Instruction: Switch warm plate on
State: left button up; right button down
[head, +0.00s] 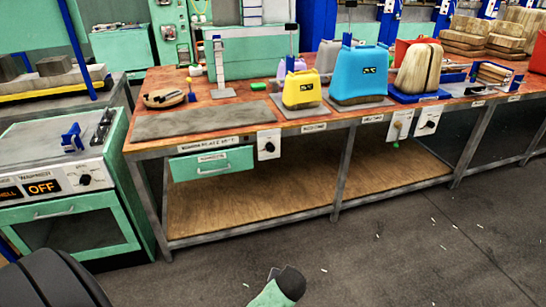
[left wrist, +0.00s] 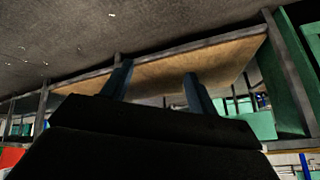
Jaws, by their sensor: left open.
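A flat grey plate (head: 192,122) lies on the front left of the wooden-topped bench, with a label strip on the bench edge below it. A white switch box with a dark round knob (head: 268,145) hangs on the bench front, right of the green drawer. At the far left, a green cabinet has a panel reading OFF (head: 42,187) and its own dark knob (head: 85,180). My left gripper (left wrist: 156,77) shows in the left wrist view, its two fingers apart with nothing between them. The bench's lower shelf shows beyond it. My right gripper is not clearly in view.
A yellow container (head: 301,90), a blue container (head: 358,75) and a wooden block (head: 417,68) stand on the bench. The green drawer (head: 212,163) is shut. The floor before the bench is clear except for small scraps.

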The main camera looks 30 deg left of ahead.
pick_arm(q)
jog(key=w+a+n+t+y+b, duration=0.1)
jog(key=w+a, duration=0.1)
jog(key=w, duration=0.3)
jog(key=w+a+y+b, duration=0.1)
jog(key=w+a, duration=0.2)
jog(key=w, duration=0.1)
jog(key=n+t+y+b, duration=0.5)
jog(key=n+y+b, duration=0.1)
jog(key=y, duration=0.2)
send_near(271, 150)
jog(key=x, duration=0.2)
jog(key=shift+x, duration=3.55)
pick_arm(e)
jog(key=a+f+t+y, duration=0.1)
jog(key=a+f+t, duration=0.2)
jog(key=f, duration=2)
jog(key=shift+s+a+f, duration=0.2)
jog(key=shift+s+a, duration=0.05)
jog(key=shift+a, duration=0.45)
pick_arm(q)
jog(key=shift+r, duration=0.1)
jog(key=c, duration=1)
